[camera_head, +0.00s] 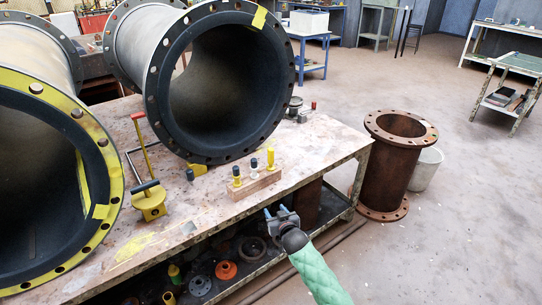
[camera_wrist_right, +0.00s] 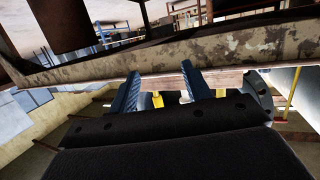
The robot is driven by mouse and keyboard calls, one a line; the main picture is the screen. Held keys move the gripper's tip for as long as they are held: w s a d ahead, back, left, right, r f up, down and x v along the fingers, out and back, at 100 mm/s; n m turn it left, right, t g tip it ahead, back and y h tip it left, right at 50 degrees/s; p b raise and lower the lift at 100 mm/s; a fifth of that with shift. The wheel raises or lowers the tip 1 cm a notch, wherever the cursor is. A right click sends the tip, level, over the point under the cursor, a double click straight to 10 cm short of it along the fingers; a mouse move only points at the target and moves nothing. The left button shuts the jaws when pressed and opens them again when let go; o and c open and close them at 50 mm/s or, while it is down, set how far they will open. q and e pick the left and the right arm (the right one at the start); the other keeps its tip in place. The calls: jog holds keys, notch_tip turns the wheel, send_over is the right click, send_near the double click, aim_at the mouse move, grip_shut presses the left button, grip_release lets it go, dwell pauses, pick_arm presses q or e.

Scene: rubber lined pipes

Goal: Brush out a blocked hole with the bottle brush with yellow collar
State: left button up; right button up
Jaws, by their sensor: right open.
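A wooden block (camera_head: 258,187) near the table's front edge holds small upright tools. I cannot tell which is the bottle brush with yellow collar; bristles are not discernible. The dark flange (camera_head: 283,93) and the yellow-rimmed flange (camera_head: 113,167) have rings of holes; I cannot tell which is blocked. My right gripper (camera_head: 281,212) is open and empty, in front of the table edge, apart from the block. Its blue fingers show in the wrist view (camera_wrist_right: 160,84). My left gripper is out of view.
A rusty pipe (camera_head: 392,170) and a white bucket (camera_head: 427,168) stand to the right.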

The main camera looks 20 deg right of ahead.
aim_at(272, 161)
jog(key=w+d+r+t, duration=0.1)
jog(key=w+r, duration=0.3)
jog(key=w+d+r+p, duration=0.1)
jog(key=w+r, duration=0.3)
jog(key=w+d+r+t, duration=0.1)
jog(key=w+r, duration=0.3)
jog(key=shift+d+r+t, duration=0.1)
jog(key=shift+d+t, duration=0.2)
jog(key=shift+d, duration=0.1)
jog(key=w, duration=0.2)
jog(key=w+p, duration=0.1)
jog(key=shift+w+a, duration=0.25)
jog(key=shift+w, duration=0.8)
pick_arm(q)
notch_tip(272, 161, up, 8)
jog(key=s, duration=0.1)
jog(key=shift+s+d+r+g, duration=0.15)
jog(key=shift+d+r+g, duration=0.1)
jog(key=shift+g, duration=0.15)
pick_arm(e)
grip_shut()
